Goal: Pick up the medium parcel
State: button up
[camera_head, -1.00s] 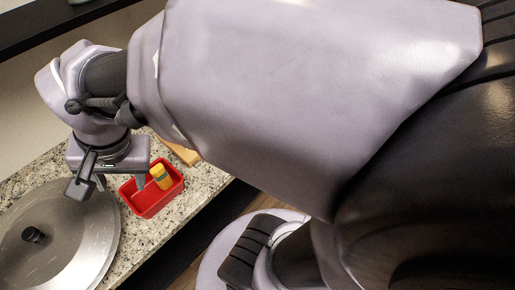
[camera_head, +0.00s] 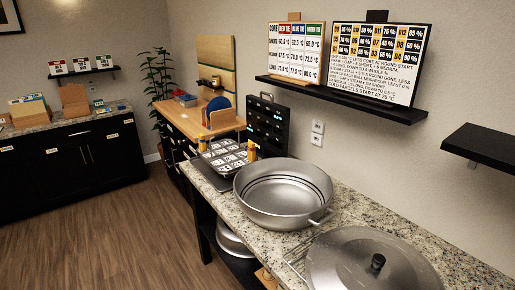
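I cannot make out a medium parcel anywhere in the head view. My gripper and arm are not in this view. A large open steel pot (camera_head: 255,208) stands on the granite counter, and its inside looks empty from here. A large round steel lid (camera_head: 345,268) with a black knob lies to its right, near the bottom edge. A dark tray with several light, labelled cells (camera_head: 224,155) sits behind the pot on the left.
Small yellow containers (camera_head: 252,151) stand by the tray. A dark panel (camera_head: 267,125) rises behind them. Two charts (camera_head: 297,55) (camera_head: 380,60) stand on a black wall shelf (camera_head: 340,101). A wooden-topped bench (camera_head: 222,124) and dark cabinets (camera_head: 70,160) stand farther back. The wood floor (camera_head: 110,235) at left is clear.

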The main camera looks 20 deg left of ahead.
aim_at(202, 146)
jog(key=u, duration=0.95)
jog(key=i+j+z, duration=0.1)
jog(key=j, duration=0.3)
jog(key=i+j, duration=0.25)
jog(key=i+j+z, duration=0.15)
jog(key=j, duration=0.35)
jog(key=i+j+z, duration=0.1)
jog(key=j, duration=0.3)
jog(key=i+j+z, duration=0.1)
jog(key=j, duration=0.35)
jog(key=i, duration=0.05)
